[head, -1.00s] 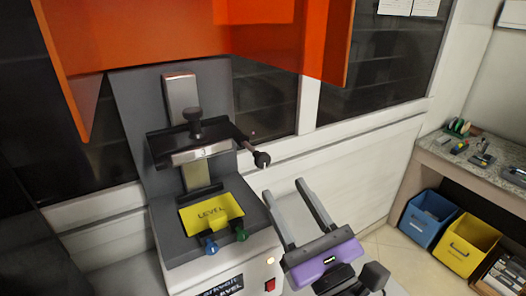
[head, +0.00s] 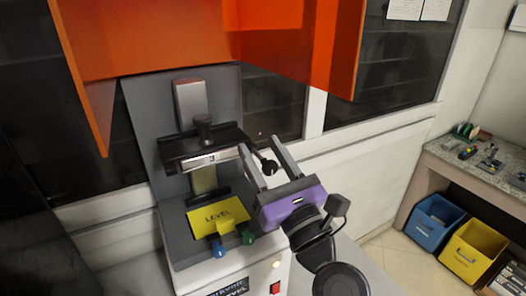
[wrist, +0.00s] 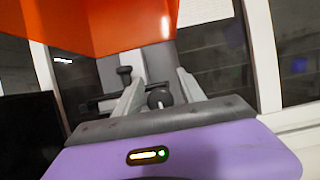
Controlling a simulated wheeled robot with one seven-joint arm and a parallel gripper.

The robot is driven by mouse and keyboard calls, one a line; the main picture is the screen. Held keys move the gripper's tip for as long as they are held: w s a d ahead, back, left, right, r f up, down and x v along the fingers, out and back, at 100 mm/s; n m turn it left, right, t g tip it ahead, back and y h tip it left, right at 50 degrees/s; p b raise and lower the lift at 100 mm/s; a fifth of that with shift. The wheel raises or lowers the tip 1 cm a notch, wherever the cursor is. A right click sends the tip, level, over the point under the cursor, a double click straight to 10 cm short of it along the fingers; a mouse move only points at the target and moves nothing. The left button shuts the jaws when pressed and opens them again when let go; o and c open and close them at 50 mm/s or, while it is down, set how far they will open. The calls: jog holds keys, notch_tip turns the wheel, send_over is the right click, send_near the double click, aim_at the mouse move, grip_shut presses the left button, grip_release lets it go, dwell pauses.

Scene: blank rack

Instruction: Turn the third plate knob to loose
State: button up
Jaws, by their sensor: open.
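The machine's dark plate carrier (head: 200,150) has a black upright knob (head: 204,121) on top and a lever ending in a black ball knob (head: 270,168) at its right. A blue knob (head: 219,250) and a green knob (head: 248,238) sit at the front below. No number marks which is the third plate knob. My gripper (head: 259,145) is open at the right of the carrier, its fingers on either side of the ball knob in the picture. In the wrist view the ball knob (wrist: 159,98) shows between the fingers; contact cannot be told.
A raised orange cover (head: 190,50) hangs above the carrier. A red switch (head: 275,287) is on the machine's front. Blue (head: 435,222) and yellow (head: 470,250) bins stand under a bench at right.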

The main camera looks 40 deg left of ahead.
grip_shut()
